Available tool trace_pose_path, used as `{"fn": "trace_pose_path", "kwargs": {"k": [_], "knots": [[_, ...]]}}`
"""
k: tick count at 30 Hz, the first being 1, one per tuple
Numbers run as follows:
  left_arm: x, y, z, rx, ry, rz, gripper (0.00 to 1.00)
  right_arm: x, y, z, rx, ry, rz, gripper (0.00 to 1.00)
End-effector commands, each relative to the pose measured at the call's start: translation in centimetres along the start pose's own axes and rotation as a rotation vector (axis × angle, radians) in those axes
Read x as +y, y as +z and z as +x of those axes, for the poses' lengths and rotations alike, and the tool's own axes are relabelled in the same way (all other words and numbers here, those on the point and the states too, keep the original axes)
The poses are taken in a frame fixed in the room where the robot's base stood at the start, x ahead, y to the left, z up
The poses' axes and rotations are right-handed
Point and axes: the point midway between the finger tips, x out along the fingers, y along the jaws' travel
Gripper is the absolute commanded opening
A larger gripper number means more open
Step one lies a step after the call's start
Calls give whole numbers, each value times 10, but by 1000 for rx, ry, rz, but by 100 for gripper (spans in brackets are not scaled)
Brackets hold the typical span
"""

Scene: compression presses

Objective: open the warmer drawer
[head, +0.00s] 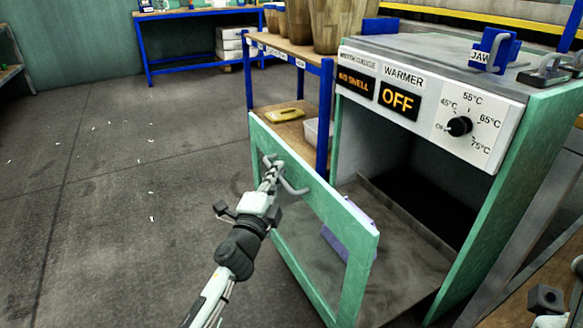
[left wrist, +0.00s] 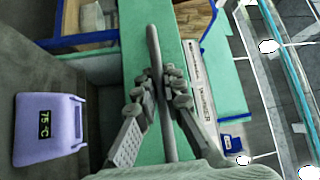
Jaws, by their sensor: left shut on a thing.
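The warmer (head: 420,85) is a green cabinet with a white panel at the right of the head view. Its drawer front (head: 360,262) is a green frame standing well out from the cabinet, with the grey floor of the drawer showing behind it. My left gripper (head: 270,172) is at the top of this front, shut on the grey bar handle (head: 293,187). In the left wrist view the fingers close around the handle (left wrist: 154,45) from both sides. A purple block marked 75 °C (left wrist: 48,130) lies inside the drawer.
The warmer display reads OFF, beside a black dial (head: 459,126). A blue-framed shelf (head: 327,110) with wooden pots (head: 337,22) stands close behind the drawer front. A blue-legged table (head: 144,45) is at the back.

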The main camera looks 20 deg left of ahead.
Motion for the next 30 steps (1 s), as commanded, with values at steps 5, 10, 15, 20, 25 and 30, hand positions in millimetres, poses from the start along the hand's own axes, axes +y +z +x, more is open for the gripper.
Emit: {"fn": "trace_pose_path", "kwargs": {"k": [5, 10, 15, 20, 25, 30], "knots": [[-2, 6, -8, 2, 1, -2, 0, 0, 1, 3, -14, 0, 1, 40], [-2, 8, -10, 3, 0, -2, 0, -1, 3, 4, -22, 0, 2, 40], [-2, 8, -10, 3, 1, -1, 0, -1, 2, 4, -21, -1, 2, 40], [-2, 8, -9, 2, 1, -1, 19, -1, 2, 3, -20, -1, 2, 40], [-2, 8, -9, 1, 0, -1, 31, -1, 2, 3, -20, -2, 2, 40], [-2, 9, -9, 0, 0, -1, 31, -1, 2, 3, -21, -3, 2, 40]]}}
